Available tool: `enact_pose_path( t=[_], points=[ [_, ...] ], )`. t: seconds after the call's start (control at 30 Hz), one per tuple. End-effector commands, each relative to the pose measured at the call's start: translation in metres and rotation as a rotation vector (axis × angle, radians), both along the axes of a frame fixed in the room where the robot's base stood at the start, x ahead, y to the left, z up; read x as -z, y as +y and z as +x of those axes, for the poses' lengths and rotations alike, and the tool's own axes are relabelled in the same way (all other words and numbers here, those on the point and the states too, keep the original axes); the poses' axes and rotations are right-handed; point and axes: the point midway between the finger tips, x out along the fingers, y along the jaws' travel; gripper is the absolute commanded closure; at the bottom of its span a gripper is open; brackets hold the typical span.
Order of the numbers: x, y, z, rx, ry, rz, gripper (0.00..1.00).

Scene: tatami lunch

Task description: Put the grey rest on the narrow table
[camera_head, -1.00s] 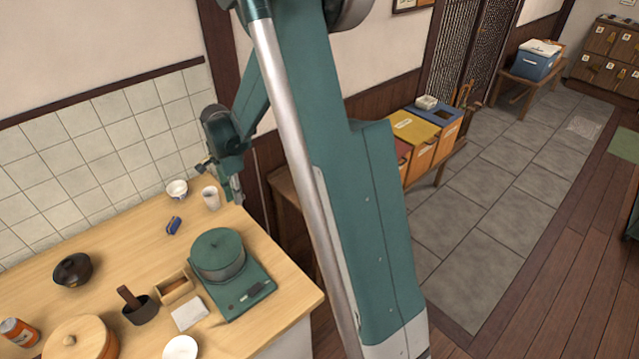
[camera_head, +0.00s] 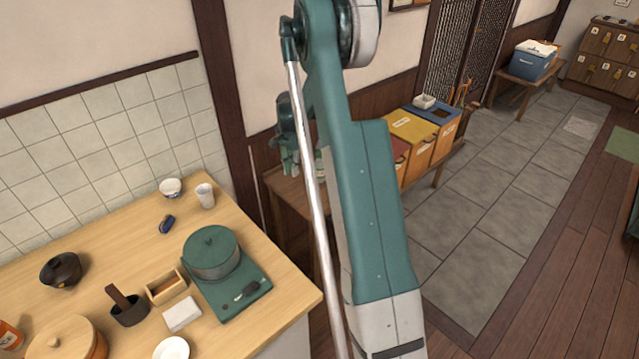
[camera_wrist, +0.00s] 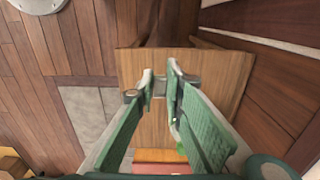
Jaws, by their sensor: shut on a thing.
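My gripper (camera_wrist: 160,72) is shut on the grey rest (camera_wrist: 159,86), a small grey piece showing between and beyond both fingertips in the wrist view. Below it in that view is the wooden top of the narrow table (camera_wrist: 222,66). I cannot tell the exact height of the rest above the top. In the head view my gripper (camera_head: 291,165) is over the left end of the narrow table (camera_head: 284,188), partly behind my arm. The rest cannot be made out there, and my arm hides part of the table.
Yellow and blue bins (camera_head: 411,128) stand at the table's right part. The wooden counter (camera_head: 120,235) at left holds a green pot (camera_head: 211,258) and a white cup (camera_head: 205,195).

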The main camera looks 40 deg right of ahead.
Motion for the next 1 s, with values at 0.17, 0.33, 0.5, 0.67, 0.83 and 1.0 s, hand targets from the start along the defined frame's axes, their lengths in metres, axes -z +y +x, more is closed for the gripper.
enact_pose_path(
  t=[0.17, 0.33, 0.5, 0.67, 0.83, 1.0],
  points=[
    [0.026, -0.063, -0.005, 0.0, 0.0, 0.0, 0.97],
    [0.048, -0.121, -0.014, -0.005, 0.0, 0.0, 0.97],
    [0.068, -0.169, -0.026, -0.01, -0.001, 0.0, 0.97],
    [0.079, -0.198, -0.035, -0.013, -0.001, 0.0, 0.97],
    [0.084, -0.21, -0.038, -0.017, -0.001, 0.0, 0.97],
    [0.084, -0.212, -0.039, -0.017, -0.001, 0.0, 0.97]
  ],
)
